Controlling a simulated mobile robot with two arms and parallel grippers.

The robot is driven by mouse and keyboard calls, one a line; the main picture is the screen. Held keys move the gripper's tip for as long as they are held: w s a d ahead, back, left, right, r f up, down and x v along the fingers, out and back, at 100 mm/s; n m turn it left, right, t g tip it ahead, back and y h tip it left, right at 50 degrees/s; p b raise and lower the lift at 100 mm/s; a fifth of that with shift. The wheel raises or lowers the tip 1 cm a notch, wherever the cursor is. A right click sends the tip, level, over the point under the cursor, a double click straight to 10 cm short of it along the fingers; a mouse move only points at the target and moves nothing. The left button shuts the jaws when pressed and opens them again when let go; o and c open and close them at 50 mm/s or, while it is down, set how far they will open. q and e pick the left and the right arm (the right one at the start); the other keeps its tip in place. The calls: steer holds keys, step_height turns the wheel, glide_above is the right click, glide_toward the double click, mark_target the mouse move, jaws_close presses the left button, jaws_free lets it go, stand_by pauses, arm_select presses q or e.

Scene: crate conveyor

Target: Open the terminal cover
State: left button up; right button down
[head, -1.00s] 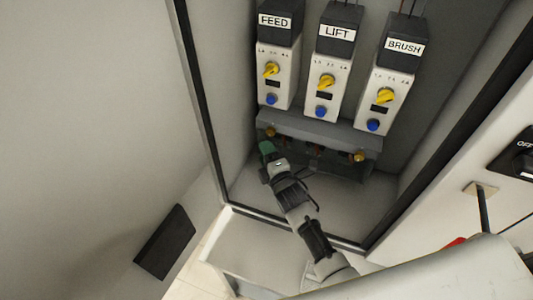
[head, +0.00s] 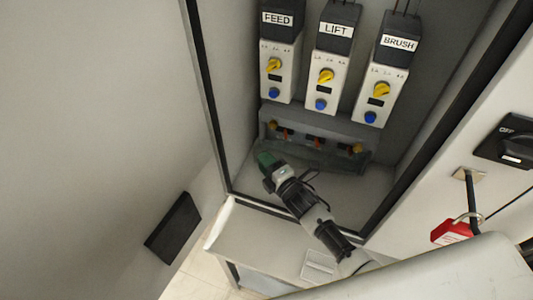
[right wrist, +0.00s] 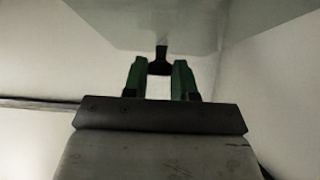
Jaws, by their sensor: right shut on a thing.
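The terminal block (head: 318,128) is a grey strip below the three control modules, with orange terminals and a yellow knob at each end. The terminal cover (right wrist: 150,25) looks like a see-through pane in the right wrist view, with a dark tab (right wrist: 160,62) at its edge. My right gripper (head: 266,160) has green fingertips and is just below the left end of the terminal block. In the right wrist view its fingers (right wrist: 160,78) are shut on the tab. In the head view the cover's outline is faint below the terminals and its exact angle is unclear. My left gripper is not in view.
Modules labelled FEED (head: 277,50), LIFT (head: 329,60) and BRUSH (head: 391,70) stand above the block, with yellow and blue knobs. The cabinet's dark frame edges (head: 208,95) flank the opening. A red padlock (head: 450,231) hangs at the right, below a black OFF switch (head: 508,146).

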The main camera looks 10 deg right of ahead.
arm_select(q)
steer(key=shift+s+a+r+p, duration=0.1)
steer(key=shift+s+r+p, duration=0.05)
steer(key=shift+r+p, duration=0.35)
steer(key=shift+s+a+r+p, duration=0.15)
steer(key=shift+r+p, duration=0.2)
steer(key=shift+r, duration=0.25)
arm_select(e)
steer(key=s+d+n+g+y, duration=0.2)
steer(key=s+n+g+y, duration=0.6)
steer(key=s, duration=1.2)
steer(key=shift+s+g+y, duration=0.15)
steer(key=shift+g+y, duration=0.25)
steer(key=shift+y, duration=0.2)
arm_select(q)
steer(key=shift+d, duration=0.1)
arm_select(e)
steer(key=c, duration=0.9)
jaws_free()
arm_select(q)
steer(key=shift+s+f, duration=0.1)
arm_select(e)
steer(key=shift+d, duration=0.1)
